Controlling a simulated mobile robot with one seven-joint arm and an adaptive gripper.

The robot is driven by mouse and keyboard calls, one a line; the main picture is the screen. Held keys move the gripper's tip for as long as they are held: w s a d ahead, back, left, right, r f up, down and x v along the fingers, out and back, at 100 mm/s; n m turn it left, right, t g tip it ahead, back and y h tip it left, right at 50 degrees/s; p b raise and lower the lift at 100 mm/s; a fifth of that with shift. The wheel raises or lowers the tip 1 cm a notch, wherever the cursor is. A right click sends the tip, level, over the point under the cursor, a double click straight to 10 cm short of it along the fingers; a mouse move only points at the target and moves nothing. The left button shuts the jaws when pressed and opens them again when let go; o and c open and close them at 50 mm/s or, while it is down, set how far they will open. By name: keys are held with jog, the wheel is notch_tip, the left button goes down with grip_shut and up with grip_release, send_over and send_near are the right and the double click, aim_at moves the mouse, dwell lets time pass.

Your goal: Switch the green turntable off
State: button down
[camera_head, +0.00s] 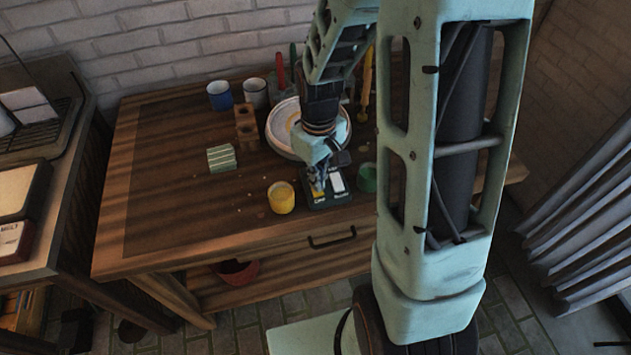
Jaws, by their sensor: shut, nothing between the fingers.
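The green turntable carries a pale round plate (281,128) towards the back of the wooden table. My arm hides much of the plate. A dark green control box (341,200) with a white switch (337,182) sits in front of the plate, near the table's front edge. My gripper (319,190) points down at the left side of the box. It is shut and holds nothing. I cannot tell whether its tips touch the box, or which way the switch is set.
A yellow paint jar (281,198) stands just left of the box, and a green jar (367,178) just right. A striped green block (221,158), a wooden holder (246,127) and a blue mug (220,95) stand further left. The table's left part (160,190) is clear.

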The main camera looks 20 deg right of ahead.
jog(key=shift+r+p, duration=2)
jog(key=shift+r, duration=0.85)
